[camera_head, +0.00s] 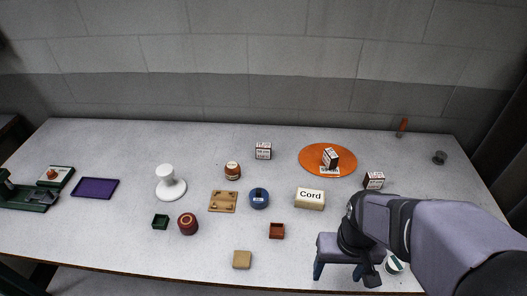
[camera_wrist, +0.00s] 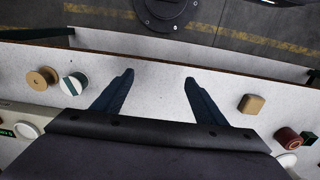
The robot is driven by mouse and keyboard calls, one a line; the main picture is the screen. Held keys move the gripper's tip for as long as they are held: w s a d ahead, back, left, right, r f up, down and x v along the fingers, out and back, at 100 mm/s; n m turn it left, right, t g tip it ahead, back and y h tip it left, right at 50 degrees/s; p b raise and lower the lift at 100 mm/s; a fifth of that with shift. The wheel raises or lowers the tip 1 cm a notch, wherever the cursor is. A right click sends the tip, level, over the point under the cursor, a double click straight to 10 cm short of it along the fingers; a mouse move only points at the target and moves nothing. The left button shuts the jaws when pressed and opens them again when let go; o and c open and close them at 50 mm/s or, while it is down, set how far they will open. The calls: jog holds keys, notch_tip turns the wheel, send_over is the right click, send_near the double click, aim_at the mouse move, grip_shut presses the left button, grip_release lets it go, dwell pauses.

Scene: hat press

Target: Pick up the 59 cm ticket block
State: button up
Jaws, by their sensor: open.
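Three small white blocks with dark sides and printed faces look like ticket blocks. One (camera_head: 264,151) stands at the back middle, one (camera_head: 331,157) is on the orange round mat (camera_head: 312,149), and one (camera_head: 374,180) is right of the mat, just behind my arm. Their print is too small to read, so I cannot tell which is 59 cm. My gripper (camera_head: 338,274) is open and empty near the table's front edge, well in front of all three. In the wrist view my gripper (camera_wrist: 158,77) has bare table between its fingers; no ticket block shows there.
A cream "Cord" box (camera_head: 310,199) and a blue round tin (camera_head: 259,198) stand mid-table. A green-and-white roll (camera_wrist: 73,84) is nearby. Left are a white stand (camera_head: 170,188) and purple tray (camera_head: 95,188).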

jog(key=shift+r, duration=0.15)
notch_tip(320, 180, up, 7)
jog(key=w+d+f+n+t+h+b, duration=0.1)
jog(key=w+d+n+t+h+b, duration=0.25)
jog(key=w+n, duration=0.8)
jog(key=n+t+y+b, duration=0.3)
jog(key=n+t+b, duration=0.65)
jog(key=n, duration=1.45)
send_over(263, 152)
jog(key=s+p, duration=0.1)
jog(key=s, duration=0.2)
jog(key=shift+t, duration=0.3)
jog(key=shift+f, duration=5.1)
jog(key=shift+f, duration=0.1)
